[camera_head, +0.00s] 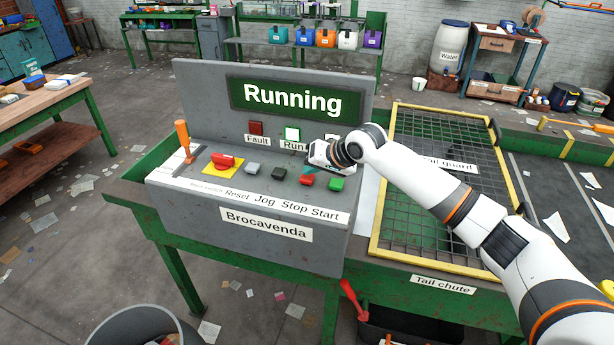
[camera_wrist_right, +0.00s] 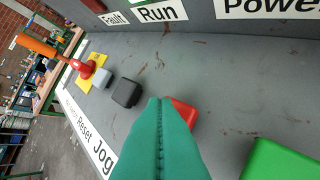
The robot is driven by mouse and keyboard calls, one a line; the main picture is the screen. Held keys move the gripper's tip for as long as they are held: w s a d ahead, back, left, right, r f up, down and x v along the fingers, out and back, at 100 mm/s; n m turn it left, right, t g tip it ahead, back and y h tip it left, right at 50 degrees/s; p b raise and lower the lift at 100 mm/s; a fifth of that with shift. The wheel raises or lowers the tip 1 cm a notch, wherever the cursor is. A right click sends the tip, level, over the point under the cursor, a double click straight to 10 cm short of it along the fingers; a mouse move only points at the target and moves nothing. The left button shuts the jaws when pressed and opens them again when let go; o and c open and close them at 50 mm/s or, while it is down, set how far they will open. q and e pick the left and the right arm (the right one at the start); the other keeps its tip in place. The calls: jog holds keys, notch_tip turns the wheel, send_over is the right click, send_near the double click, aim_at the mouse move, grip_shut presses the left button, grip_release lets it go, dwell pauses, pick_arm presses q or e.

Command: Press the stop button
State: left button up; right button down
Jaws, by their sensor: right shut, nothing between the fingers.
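The red stop button (camera_head: 307,180) stands on the sloped face of the grey control panel (camera_head: 290,258), above the printed word Stop. My right gripper (camera_head: 308,170) is shut and empty, with its fingertips at or just above the stop button. In the right wrist view the teal fingers (camera_wrist_right: 162,120) are pressed together and partly cover the stop button (camera_wrist_right: 184,110). Whether they touch it I cannot tell. The screen (camera_head: 292,99) reads Running, and the Run lamp (camera_head: 292,133) is lit white. My left gripper is not in view.
The green start button (camera_head: 336,184) is right of the stop button. The yellow-framed tail guard (camera_head: 385,180) lies right, under my arm.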

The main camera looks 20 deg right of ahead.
aim_at(312, 179)
jog(key=shift+f, duration=0.6)
dwell(0.5)
jog(key=shift+r, duration=0.1)
jog(key=shift+r+p, duration=0.9)
jog(key=shift+p, duration=0.3)
notch_tip(312, 179, up, 5)
jog(key=p, duration=0.5)
jog(key=shift+r, duration=0.1)
